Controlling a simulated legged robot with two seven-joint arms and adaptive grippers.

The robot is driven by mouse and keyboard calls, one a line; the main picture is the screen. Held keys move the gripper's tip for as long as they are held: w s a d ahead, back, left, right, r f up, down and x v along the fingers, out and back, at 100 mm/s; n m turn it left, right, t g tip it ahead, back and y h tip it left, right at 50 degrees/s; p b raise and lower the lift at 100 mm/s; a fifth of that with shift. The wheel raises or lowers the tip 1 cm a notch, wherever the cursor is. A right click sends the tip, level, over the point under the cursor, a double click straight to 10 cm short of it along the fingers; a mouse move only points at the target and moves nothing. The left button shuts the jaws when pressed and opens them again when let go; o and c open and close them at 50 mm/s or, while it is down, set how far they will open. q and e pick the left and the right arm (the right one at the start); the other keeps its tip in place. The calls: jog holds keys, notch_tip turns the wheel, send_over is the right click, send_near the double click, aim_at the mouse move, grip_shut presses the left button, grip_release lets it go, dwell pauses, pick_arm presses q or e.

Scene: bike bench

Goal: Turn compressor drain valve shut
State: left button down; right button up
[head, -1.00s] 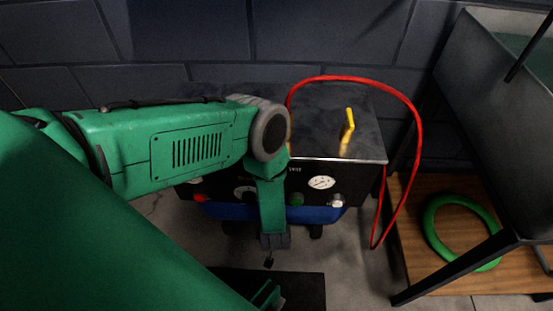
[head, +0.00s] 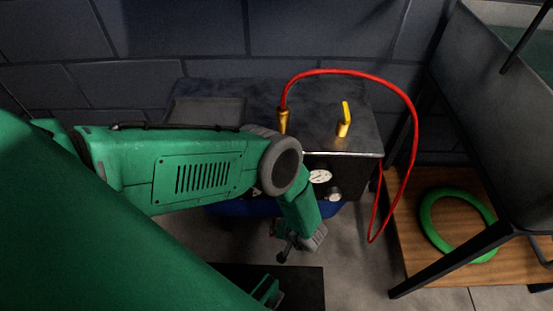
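The compressor (head: 320,124) is a dark box with a metal top, standing against the wall in the middle of the head view. A valve with a yellow lever (head: 345,117) stands on its top at the right; the lever points up, leaning slightly. My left arm comes in from the left and crosses the compressor's front. My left gripper (head: 287,251) hangs low in front of the compressor, below and left of the valve and clear of it. It is small and dark here, so its finger opening is unclear. My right gripper is not in view.
A red hose (head: 412,110) loops from a brass fitting (head: 283,121) on the top, passing right of the valve and down. A gauge (head: 320,177) shows on the front. At right are a wooden shelf (head: 410,262), a green ring (head: 432,233) and a grey bin (head: 500,130).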

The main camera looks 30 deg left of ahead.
pick_arm(q)
jog(key=shift+w+a+r, duration=0.1)
jog(key=shift+w, duration=0.1)
jog(key=c, duration=1.6)
grip_release()
jog(key=shift+s, duration=0.1)
jog(key=v, duration=1.2)
jog(key=shift+d, duration=0.2)
